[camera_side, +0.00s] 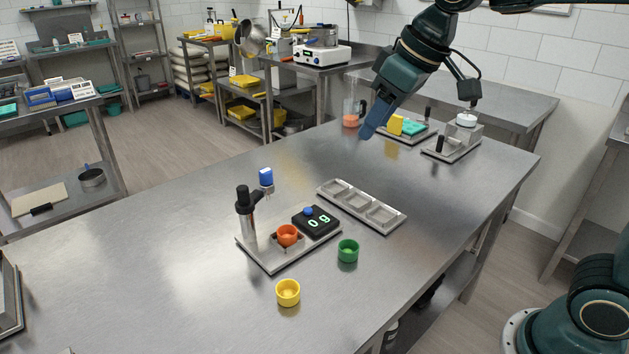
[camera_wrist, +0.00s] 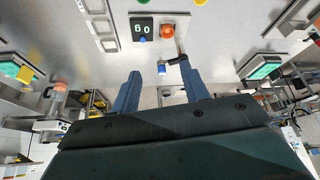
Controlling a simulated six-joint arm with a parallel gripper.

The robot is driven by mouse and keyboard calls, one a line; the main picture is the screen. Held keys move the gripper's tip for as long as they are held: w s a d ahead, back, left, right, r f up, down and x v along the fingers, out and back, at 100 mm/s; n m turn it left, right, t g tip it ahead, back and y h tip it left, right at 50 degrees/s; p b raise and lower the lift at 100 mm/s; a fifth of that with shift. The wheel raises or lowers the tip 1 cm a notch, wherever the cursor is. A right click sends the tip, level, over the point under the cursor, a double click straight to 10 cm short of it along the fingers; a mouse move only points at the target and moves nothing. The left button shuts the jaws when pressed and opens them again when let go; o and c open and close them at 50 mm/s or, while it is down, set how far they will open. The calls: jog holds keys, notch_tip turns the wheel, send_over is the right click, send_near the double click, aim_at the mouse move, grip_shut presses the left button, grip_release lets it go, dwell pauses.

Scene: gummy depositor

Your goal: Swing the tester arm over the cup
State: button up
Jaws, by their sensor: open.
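The tester's metal base (camera_side: 270,265) stands on the table with an upright post and a black tester arm (camera_side: 250,197). A blue knob (camera_side: 265,177) is at the arm's end. The arm points to the far side of the base, away from the orange cup (camera_side: 287,235), which sits in its seat on the base. My gripper (camera_side: 368,131) is open and empty, above the table's far part, well apart from the tester. In the wrist view the blue knob (camera_wrist: 162,70) appears between my fingertips (camera_wrist: 160,67), farther off, with the orange cup (camera_wrist: 167,31) beyond it.
A black display (camera_side: 316,219) on the tester base has a blue button. A green cup (camera_side: 348,250), a yellow cup (camera_side: 288,292) and an empty metal tray (camera_side: 352,219) stand nearby. Other stations (camera_side: 455,142) stand at the far end.

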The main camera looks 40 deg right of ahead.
jog(key=w+a+f+n, duration=0.2)
jog(key=w+a, duration=0.3)
jog(key=w, duration=0.5)
jog(key=n+y, duration=0.1)
send_near(243, 187)
notch_tip(243, 187, up, 4)
jog(key=shift+s+d+f+g, duration=0.25)
jog(key=shift+d+g, duration=0.15)
jog(key=x, duration=1.3)
jog(key=shift+a+f, duration=0.1)
jog(key=shift+f, duration=0.25)
grip_shut()
